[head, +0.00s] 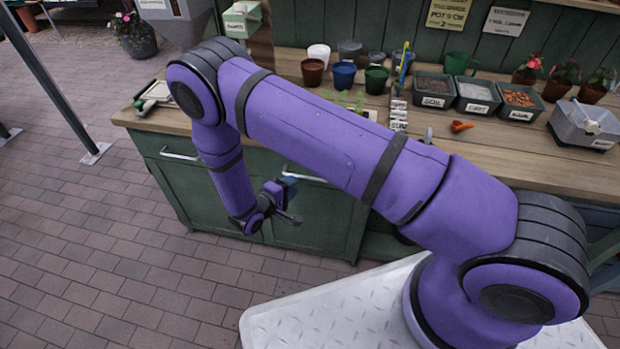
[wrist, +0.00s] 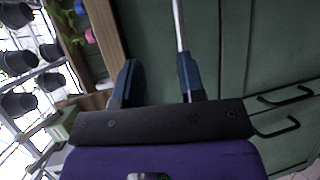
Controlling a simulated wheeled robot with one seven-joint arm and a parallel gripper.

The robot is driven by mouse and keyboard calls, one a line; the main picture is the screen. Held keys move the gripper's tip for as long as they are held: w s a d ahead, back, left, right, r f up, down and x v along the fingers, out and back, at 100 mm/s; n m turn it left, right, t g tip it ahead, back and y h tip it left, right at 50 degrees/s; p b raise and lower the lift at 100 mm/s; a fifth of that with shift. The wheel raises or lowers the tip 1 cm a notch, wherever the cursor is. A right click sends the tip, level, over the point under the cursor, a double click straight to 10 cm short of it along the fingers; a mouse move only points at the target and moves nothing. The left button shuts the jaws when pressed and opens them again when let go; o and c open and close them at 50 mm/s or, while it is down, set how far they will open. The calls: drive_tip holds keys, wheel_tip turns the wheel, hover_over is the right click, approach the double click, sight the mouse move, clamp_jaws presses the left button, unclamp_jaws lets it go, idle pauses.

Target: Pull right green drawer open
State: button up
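The right green drawer (head: 330,200) is in the front of the wooden-topped bench, with a silver bar handle (head: 305,177). In the head view my gripper (head: 288,187) is low in front of this drawer, near the left end of the handle. In the wrist view my gripper (wrist: 158,68) has its two blue fingers spread apart. The silver handle (wrist: 179,24) runs down to the tip of the right finger there. The drawer front (wrist: 150,30) looks closed. I cannot tell whether the finger touches the handle.
A left drawer with a silver handle (head: 181,154) is beside it. The worktop (head: 480,150) holds pots, labelled trays (head: 433,90) and an orange tool (head: 461,126). Black cabinet handles (wrist: 278,128) show at the right in the wrist view. Brick paving (head: 100,240) is open at left.

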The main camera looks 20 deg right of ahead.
drive_tip(key=shift+n+t, duration=0.4)
drive_tip(key=w+d+f, duration=0.1)
drive_tip(key=w+d, duration=0.1)
drive_tip(key=w+d+f, duration=0.1)
drive_tip(key=d+f, duration=0.1)
drive_tip(key=d, duration=0.1)
drive_tip(key=w+d+f, duration=0.1)
drive_tip(key=w+d, duration=0.1)
drive_tip(key=d, duration=0.1)
drive_tip(key=shift+w+f, duration=0.3)
drive_tip(key=shift+f, duration=0.1)
clamp_jaws()
